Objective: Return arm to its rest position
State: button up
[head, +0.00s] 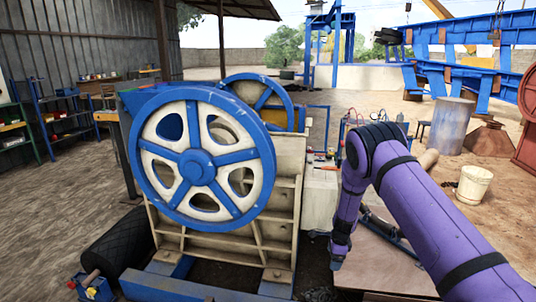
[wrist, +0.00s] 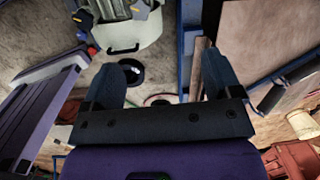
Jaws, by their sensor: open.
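My gripper (wrist: 170,72) shows in the wrist view with its two dark fingers spread wide apart. Nothing is held between them; floor and a dark ring on it show through the gap. In the head view my purple arm (head: 415,195) comes in from the lower right, bends at a dark elbow and hangs down just right of the jaw crusher (head: 285,225). My gripper's fingers cannot be made out in that view.
The crusher's large blue and white flywheel (head: 197,166) stands left of my arm. A cream bucket (head: 473,184) and a metal drum (head: 453,125) stand to the right. Shelves (head: 62,118) line the left wall.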

notch_tip(320, 180, up, 22)
jog(key=s+n+t+y, duration=0.1)
jog(key=s+n, duration=0.1)
jog(key=n, duration=0.2)
jog(key=s+d+r+n+t, duration=0.1)
jog(key=s+r+n, duration=0.3)
jog(key=s+r, duration=0.7)
jog(key=s+d+r+n, duration=0.1)
jog(key=s+r+n, duration=0.2)
jog(key=s+r, duration=0.8)
jog(key=s+d+r+n+t+h, duration=0.1)
jog(key=s+r+n, duration=0.3)
jog(key=s, duration=0.7)
jog(key=s+d+r+n+t+h, duration=0.1)
jog(key=s+r+n, duration=0.3)
jog(key=s, duration=0.7)
jog(key=shift+s+d+r, duration=0.3)
jog(key=shift+d+r, duration=0.15)
jog(key=shift+r, duration=0.4)
